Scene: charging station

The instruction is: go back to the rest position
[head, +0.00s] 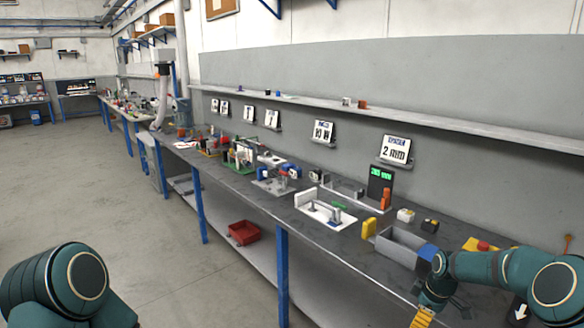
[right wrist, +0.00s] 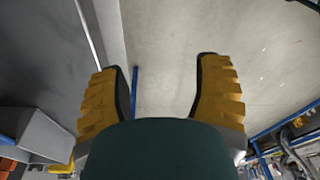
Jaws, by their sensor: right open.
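My right gripper (head: 422,318) shows at the bottom edge of the head view, only partly in frame, with yellow fingers pointing down by the front edge of the workbench (head: 352,262). In the right wrist view my right gripper (right wrist: 162,70) has its two yellow fingers wide apart. Nothing is between them except a view of the floor (right wrist: 165,35). My right arm bends in from the lower right. At the lower left of the head view only a rounded dark green part of my left arm shows; the left gripper is out of frame.
A grey open bin (head: 400,240) stands on the bench close to my right arm; a grey bin also shows in the right wrist view (right wrist: 45,135). A white fixture (head: 322,212) stands left of it. A red crate (head: 243,232) sits on the lower shelf. Floor at left is clear.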

